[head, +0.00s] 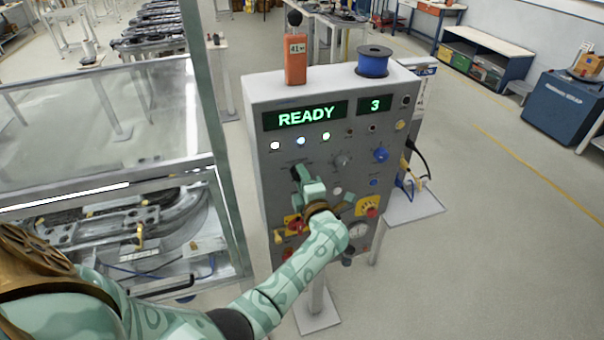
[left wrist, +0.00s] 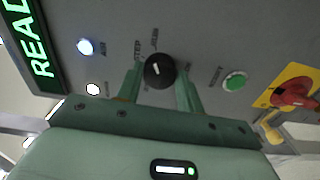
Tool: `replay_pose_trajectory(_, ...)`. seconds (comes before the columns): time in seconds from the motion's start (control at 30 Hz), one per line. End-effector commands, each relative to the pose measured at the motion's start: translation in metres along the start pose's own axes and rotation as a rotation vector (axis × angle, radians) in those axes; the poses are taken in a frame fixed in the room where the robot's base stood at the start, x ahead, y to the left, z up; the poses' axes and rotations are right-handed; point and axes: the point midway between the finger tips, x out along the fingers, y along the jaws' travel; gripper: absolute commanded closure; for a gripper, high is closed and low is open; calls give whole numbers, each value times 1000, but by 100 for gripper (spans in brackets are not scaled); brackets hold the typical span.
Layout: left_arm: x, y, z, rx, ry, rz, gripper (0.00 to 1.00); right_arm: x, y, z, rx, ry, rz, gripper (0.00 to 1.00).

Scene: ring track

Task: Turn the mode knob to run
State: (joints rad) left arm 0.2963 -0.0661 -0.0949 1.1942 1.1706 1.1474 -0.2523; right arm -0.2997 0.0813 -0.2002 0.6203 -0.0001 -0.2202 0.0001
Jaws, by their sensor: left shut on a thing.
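The mode knob (left wrist: 160,70) is a round black knob with a short white pointer mark on the grey panel. In the left wrist view it sits between the two green fingers of my left gripper (left wrist: 160,84). The gripper is shut on it. Small labels surround the knob; one seems to read STEP, but the others are too blurred to read surely. In the head view my left gripper (head: 303,180) reaches the left middle of the control cabinet (head: 285,215) and hides most of the knob. My right gripper is not in view.
The display (head: 306,115) reads READY and a smaller one (head: 375,105) reads 3. A green button (left wrist: 234,80) and a red switch on a yellow plate (left wrist: 292,92) lie near the knob. An orange handset (head: 296,62) and blue spool (head: 374,62) stand on the cabinet.

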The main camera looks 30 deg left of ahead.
Motion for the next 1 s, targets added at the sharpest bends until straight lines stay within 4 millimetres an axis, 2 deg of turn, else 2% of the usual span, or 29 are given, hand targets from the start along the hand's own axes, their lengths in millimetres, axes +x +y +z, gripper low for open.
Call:
replay_pose_trajectory(0.3, 0, 0, 0, 87, 0, -1, 86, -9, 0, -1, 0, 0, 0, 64)
replay_pose_trajectory(0.77, 0, -1, 0, 97, 0, -1, 86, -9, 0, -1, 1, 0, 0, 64)
replay_pose_trajectory(0.8, 0, -1, 0, 97, 0, -1, 52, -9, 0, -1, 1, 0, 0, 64)
replay_pose_trajectory(0.83, 0, -1, 0, 97, 0, -1, 43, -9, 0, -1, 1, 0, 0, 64)
replay_pose_trajectory(0.87, 0, -1, 0, 97, 0, -1, 41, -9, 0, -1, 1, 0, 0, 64)
replay_pose_trajectory(1.0, 0, -1, 0, 96, 0, 0, 41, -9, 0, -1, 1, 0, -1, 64)
